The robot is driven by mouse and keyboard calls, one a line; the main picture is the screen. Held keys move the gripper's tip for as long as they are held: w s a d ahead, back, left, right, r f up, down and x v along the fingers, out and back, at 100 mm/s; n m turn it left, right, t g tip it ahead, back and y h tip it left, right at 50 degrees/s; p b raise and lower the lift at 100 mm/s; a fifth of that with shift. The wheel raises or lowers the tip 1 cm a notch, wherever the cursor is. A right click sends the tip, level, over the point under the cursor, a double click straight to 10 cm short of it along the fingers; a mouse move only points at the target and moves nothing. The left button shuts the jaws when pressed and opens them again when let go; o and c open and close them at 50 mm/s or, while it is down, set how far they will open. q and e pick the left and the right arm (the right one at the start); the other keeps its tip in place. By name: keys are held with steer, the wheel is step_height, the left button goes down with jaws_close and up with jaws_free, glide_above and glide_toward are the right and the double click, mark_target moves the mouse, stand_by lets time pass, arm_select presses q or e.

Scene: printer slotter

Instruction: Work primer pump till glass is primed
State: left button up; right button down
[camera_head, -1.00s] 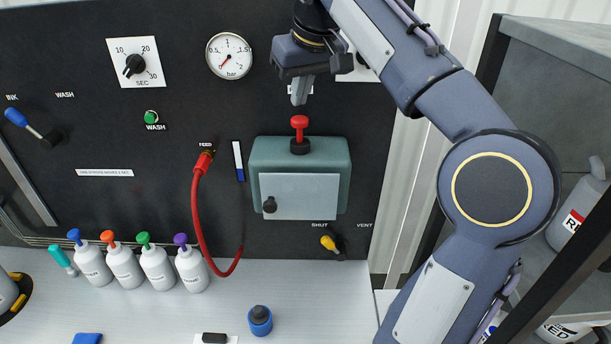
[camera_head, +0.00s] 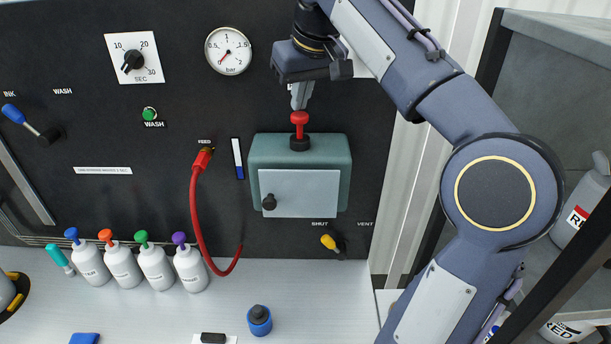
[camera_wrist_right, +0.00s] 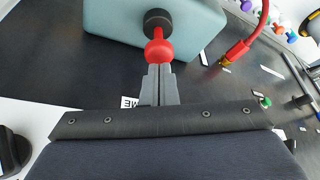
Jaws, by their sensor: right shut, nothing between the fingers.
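The primer pump has a red knob (camera_head: 299,118) on a black collar, standing up from a teal box (camera_head: 257,150) on the dark panel. My right gripper (camera_head: 299,107) is shut and empty, pointing down just above the knob. Its fingertips look to be at or almost touching the knob's top. In the right wrist view the closed fingers (camera_wrist_right: 158,72) meet the red knob (camera_wrist_right: 158,52) in the picture; whether they touch is hard to tell. A narrow upright gauge strip (camera_head: 238,158), likely the glass, is white above and blue below. My left gripper is not in view.
A red feed hose (camera_head: 196,205) hangs left of the box. A yellow-tipped shut/vent lever (camera_head: 330,242) sits below it. A pressure dial (camera_head: 228,52) is above left. Several capped bottles (camera_head: 122,265) line the bench at left. A grey shelf (camera_head: 560,50) stands at right.

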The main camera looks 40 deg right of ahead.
mark_target(300, 114)
steer(key=shift+f+b, duration=1.05)
steer(key=shift+f, duration=0.55)
steer(key=shift+r, duration=0.1)
step_height(300, 114, up, 3)
steer(key=p, duration=0.3)
steer(key=shift+r+p, duration=0.3)
steer(key=shift+r, duration=0.6)
step_height(300, 114, up, 6)
stand_by(0.6)
